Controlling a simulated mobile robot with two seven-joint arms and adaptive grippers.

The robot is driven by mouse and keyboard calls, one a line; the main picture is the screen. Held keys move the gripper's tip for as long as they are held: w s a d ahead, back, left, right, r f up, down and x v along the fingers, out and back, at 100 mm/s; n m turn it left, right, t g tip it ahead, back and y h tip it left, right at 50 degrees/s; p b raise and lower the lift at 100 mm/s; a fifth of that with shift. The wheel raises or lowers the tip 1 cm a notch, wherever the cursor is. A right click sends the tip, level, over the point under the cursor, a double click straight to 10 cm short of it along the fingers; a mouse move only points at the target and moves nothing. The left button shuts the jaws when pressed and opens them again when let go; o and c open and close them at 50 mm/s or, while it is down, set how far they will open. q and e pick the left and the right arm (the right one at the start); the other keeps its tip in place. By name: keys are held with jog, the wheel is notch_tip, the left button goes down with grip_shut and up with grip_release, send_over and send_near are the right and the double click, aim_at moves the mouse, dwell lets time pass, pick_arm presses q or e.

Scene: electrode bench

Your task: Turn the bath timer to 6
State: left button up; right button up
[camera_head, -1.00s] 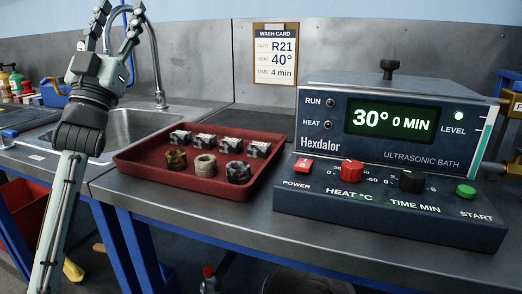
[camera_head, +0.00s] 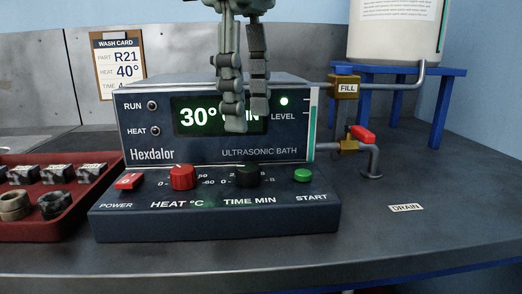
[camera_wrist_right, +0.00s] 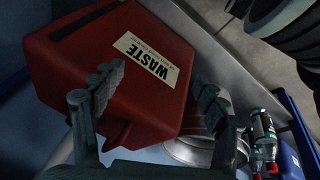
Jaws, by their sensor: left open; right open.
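The ultrasonic bath (camera_head: 140,215) stands on the bench in the head view. Its black timer knob (camera_head: 247,176), marked TIME MIN, sits between the red heat knob (camera_head: 181,177) and the green start button (camera_head: 303,175). The display (camera_head: 190,115) reads 30°; my gripper covers most of the minutes, leaving "IN" in sight. My left gripper (camera_head: 245,118) points down in front of the display, above the timer knob and apart from it, open and empty. My right gripper (camera_wrist_right: 152,92) is open in the right wrist view, with nothing held.
A red parts tray (camera_head: 75,228) lies left of the bath. To the right are the fill valve (camera_head: 345,85), the red-handled drain valve (camera_head: 362,134) and a blue stand (camera_head: 440,115) under a tank. The right wrist view shows a red waste bin (camera_wrist_right: 90,50). The front right bench is clear.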

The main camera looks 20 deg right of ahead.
aim_at(246, 166)
pick_arm(q)
jog(key=shift+w+a+f, duration=0.2)
jog(key=shift+a+f, duration=0.05)
notch_tip(246, 166, down, 7)
jog(key=shift+w+d+f+b, duration=0.1)
jog(key=shift+b, duration=0.25)
pick_arm(e)
jog(key=w+a, duration=0.1)
jog(key=w+t, duration=0.1)
jog(key=w+a+t, duration=0.1)
jog(key=shift+w+a+r+n+y, duration=0.3)
jog(key=shift+w+r, duration=0.05)
jog(key=shift+r, duration=0.05)
pick_arm(q)
grip_shut()
